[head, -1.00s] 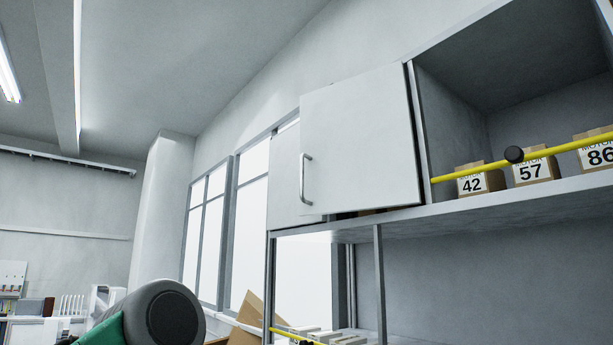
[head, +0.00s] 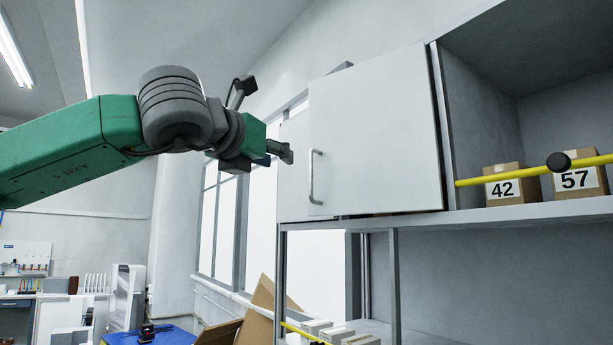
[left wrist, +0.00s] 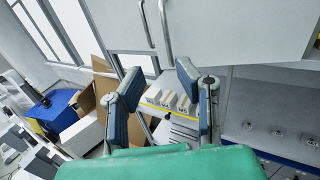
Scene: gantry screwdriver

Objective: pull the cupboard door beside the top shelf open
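The white cupboard door (head: 375,135) is left of the top shelf in the head view. It sits proud of a pale panel (head: 293,170) at its left, with a narrow dark gap along its bottom. Its vertical bar handle (head: 312,176) is near the left edge. My left gripper (head: 283,152) is raised left of the handle, apart from it. In the left wrist view the left gripper (left wrist: 160,70) is open and empty, its blue-padded fingers spread. The handle (left wrist: 165,30) shows ahead of the fingers, with a second bar (left wrist: 147,25) close by. My right gripper is not seen.
The top shelf (head: 500,219) holds cartons marked 42 (head: 503,188) and 57 (head: 577,180) behind a yellow bar (head: 530,170). Brown cardboard (head: 265,310) and a blue table (head: 165,335) are low at left. The space before the door looks clear.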

